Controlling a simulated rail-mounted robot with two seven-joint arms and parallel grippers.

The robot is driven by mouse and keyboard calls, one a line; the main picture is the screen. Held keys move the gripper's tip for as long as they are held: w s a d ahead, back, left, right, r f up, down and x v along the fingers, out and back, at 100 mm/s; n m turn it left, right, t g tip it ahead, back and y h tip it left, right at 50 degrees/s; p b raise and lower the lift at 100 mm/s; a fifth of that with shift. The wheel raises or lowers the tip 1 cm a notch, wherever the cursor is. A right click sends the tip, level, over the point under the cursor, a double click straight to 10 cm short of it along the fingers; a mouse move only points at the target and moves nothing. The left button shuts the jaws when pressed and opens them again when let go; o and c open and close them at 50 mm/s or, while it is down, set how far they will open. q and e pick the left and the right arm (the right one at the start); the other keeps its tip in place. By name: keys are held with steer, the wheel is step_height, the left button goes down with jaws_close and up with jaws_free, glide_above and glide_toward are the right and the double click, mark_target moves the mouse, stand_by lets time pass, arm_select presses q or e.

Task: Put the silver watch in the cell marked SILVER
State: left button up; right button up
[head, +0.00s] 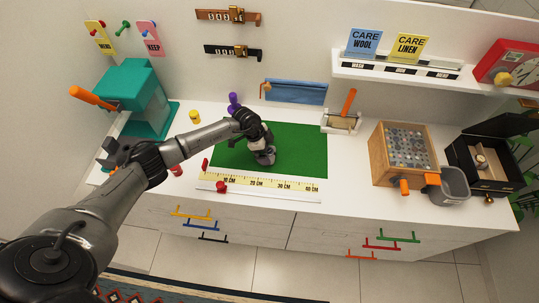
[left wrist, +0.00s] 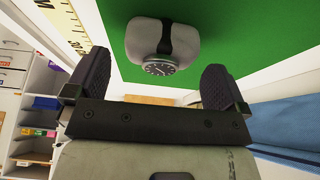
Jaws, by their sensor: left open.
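A watch (left wrist: 160,67) with a dark face, silver rim and black strap is wrapped around a pale grey cushion (left wrist: 148,40) over the green mat (head: 300,150). My left gripper (head: 262,148) is above the mat in the head view and largely hides the cushion there. In the left wrist view its two fingers (left wrist: 158,85) are spread apart, with the cushion ahead of the gap and nothing clamped. A black box (head: 487,165) with a raised lid stands at the far right, a pale item inside it. I cannot read a SILVER mark. My right gripper is not in view.
A ruler strip (head: 265,184) lies along the mat's front edge. A wooden box (head: 378,160) and a grey bin (head: 454,185) stand left of the black box. A teal machine (head: 150,100) is at the left. A shelf (head: 400,73) overhangs the back right.

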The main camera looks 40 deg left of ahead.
arm_select(q)
steer(key=shift+w+d+f, duration=0.1)
steer(key=shift+w+f, duration=0.05)
steer(key=shift+f, duration=0.3)
steer(key=shift+c, duration=0.2)
steer(key=c, duration=0.9)
steer(key=shift+r, duration=0.15)
